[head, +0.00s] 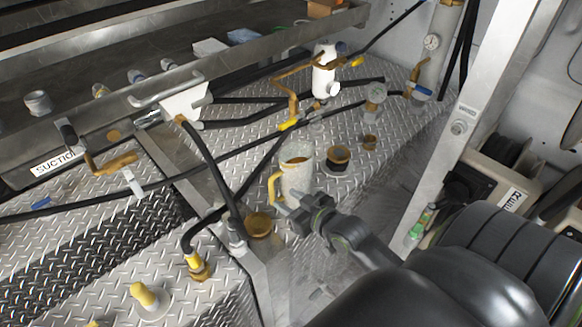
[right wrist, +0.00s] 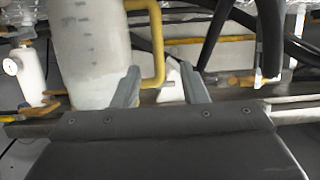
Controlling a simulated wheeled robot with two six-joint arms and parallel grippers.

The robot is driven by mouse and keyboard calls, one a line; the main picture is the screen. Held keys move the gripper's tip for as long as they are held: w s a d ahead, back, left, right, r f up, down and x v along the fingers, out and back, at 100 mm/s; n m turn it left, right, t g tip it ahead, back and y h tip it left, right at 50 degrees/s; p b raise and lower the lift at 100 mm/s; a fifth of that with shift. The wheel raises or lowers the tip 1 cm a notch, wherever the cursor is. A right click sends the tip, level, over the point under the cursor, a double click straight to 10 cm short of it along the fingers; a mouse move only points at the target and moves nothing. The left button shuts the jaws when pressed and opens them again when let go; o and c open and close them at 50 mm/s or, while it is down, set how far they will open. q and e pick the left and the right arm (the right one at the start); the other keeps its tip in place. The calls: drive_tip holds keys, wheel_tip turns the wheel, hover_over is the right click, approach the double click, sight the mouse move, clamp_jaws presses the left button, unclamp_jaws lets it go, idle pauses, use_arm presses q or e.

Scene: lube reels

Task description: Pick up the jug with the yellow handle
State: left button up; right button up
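The jug (head: 297,175) is pale and translucent with a yellow handle (head: 273,187) on its left side. It stands upright on the diamond-plate deck. My right gripper (head: 287,203) is at the jug's lower front, close to the handle. In the right wrist view the jug (right wrist: 88,55) fills the upper left, and its handle (right wrist: 157,45) appears between my two fingertips (right wrist: 160,84). The fingers are apart, with the left one overlapping the jug's side in the picture. I cannot tell whether either finger touches it. My left gripper is not in view.
A dark cup with a yellowish rim (head: 338,158) stands right of the jug. A brass-coloured round fitting (head: 258,224) is at front left. Black hoses (head: 208,165) cross the deck on the left.

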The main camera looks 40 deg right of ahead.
sight(273, 191)
drive_tip(key=x, duration=0.2)
drive_tip(key=shift+w+f, duration=0.1)
drive_tip(key=shift+w, duration=0.3)
drive_tip(key=shift+d+p+x, duration=0.2)
drive_tip(key=shift+p+x, duration=0.7)
drive_tip(key=shift+x, duration=1.8)
drive_tip(key=shift+s+f, duration=0.1)
drive_tip(key=shift+f, duration=0.05)
drive_tip(key=shift+c, duration=0.5)
clamp_jaws()
